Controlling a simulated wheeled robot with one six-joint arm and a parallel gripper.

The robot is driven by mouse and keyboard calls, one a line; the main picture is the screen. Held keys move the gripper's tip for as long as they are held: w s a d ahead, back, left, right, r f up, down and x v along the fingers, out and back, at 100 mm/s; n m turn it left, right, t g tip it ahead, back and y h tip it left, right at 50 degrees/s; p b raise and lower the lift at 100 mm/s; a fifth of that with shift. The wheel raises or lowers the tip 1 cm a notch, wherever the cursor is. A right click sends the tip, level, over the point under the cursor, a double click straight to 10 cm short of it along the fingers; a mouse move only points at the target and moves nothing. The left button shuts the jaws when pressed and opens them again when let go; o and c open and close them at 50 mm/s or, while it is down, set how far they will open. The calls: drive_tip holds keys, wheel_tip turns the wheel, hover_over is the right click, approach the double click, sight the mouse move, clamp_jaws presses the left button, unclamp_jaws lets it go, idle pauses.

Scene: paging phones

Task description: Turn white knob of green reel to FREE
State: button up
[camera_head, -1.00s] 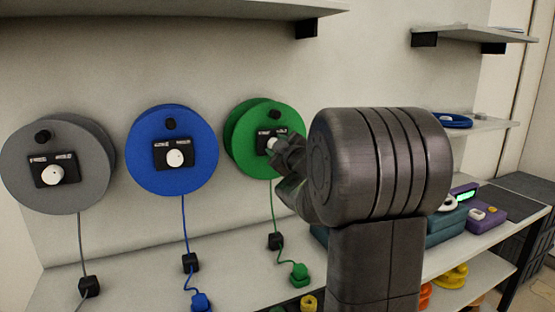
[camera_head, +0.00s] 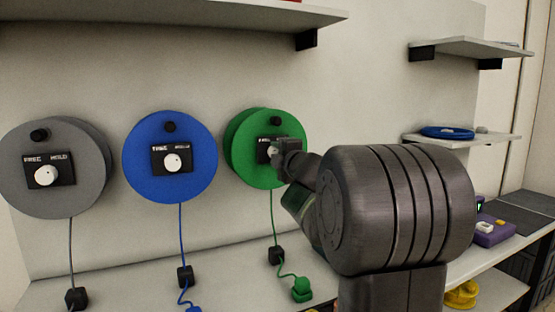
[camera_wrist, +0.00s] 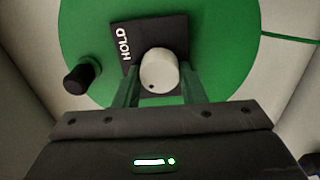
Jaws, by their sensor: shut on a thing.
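The green reel (camera_head: 240,165) hangs on the wall, to the right of the blue one. Its black label plate (camera_wrist: 175,33) shows the word HOLD in the wrist view; the rest of the lettering is hidden or out of view. The white knob (camera_wrist: 159,70) has a small dark dot near its lower edge in the wrist view. My gripper (camera_wrist: 160,92) is shut on the white knob, with a finger on each side. In the head view my gripper (camera_head: 277,150) covers much of the plate and most of the knob.
A blue reel (camera_head: 145,175) and a grey reel (camera_head: 85,190) hang to the left, each with its own white knob. A black peg (camera_wrist: 79,77) sticks out of the green reel beside the plate. A green cord with a plug (camera_head: 301,289) hangs below. Shelves are above and right.

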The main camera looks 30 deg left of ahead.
drive_tip(key=shift+n, duration=0.3)
drive_tip(key=o, duration=1)
drive_tip(key=p+v, duration=0.1)
drive_tip(key=v, duration=1.2)
drive_tip(key=shift+s+d, duration=0.25)
drive_tip(key=shift+s, duration=0.05)
drive_tip(key=b+x, duration=0.1)
drive_tip(key=x, duration=1.2)
drive_tip(key=shift+w+a, duration=0.3)
